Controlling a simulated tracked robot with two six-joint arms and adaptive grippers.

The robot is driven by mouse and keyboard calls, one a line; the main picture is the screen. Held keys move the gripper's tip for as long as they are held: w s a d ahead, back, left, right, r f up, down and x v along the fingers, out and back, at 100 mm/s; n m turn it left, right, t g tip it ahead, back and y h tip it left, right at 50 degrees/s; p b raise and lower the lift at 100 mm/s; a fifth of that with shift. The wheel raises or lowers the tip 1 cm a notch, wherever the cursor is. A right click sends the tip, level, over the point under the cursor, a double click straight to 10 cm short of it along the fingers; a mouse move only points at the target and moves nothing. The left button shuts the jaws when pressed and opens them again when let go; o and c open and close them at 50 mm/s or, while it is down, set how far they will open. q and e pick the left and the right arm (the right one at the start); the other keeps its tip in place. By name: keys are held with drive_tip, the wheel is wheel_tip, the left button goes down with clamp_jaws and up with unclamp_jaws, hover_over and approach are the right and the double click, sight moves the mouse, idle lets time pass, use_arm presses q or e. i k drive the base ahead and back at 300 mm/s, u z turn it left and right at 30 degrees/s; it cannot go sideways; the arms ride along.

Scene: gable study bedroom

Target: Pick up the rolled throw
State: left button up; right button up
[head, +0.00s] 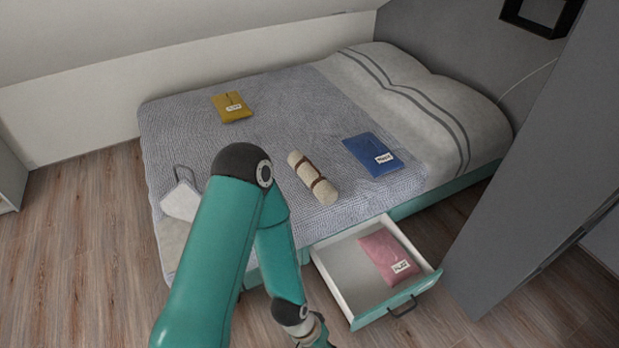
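The rolled throw (313,177) is a cream roll with a brown strap around its middle. It lies on the grey knitted blanket of the bed (270,110), near the bed's front edge. One of my teal arms comes in from the bottom, left of the middle, and bends down in front of the bed. Its wrist runs out at the bottom edge, so its gripper is out of view. My other gripper is not in view either. Nothing is touching the rolled throw except the bed.
A mustard pouch (231,107) and a blue pouch (372,155) lie on the bed. An open drawer (337,275) below the throw juts out and holds a pink pouch (388,256). A white item (181,201) lies at the bed's left corner. A grey panel (545,170) stands right.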

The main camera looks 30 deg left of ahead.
sight(320, 187)
drive_tip(key=z, duration=1.1)
drive_tip(key=i, duration=0.1)
drive_tip(key=u, duration=2.55)
drive_tip(key=i, duration=0.95)
drive_tip(key=u, duration=0.65)
drive_tip(key=k, duration=0.8)
drive_tip(key=u, duration=0.15)
drive_tip(key=i, duration=0.6)
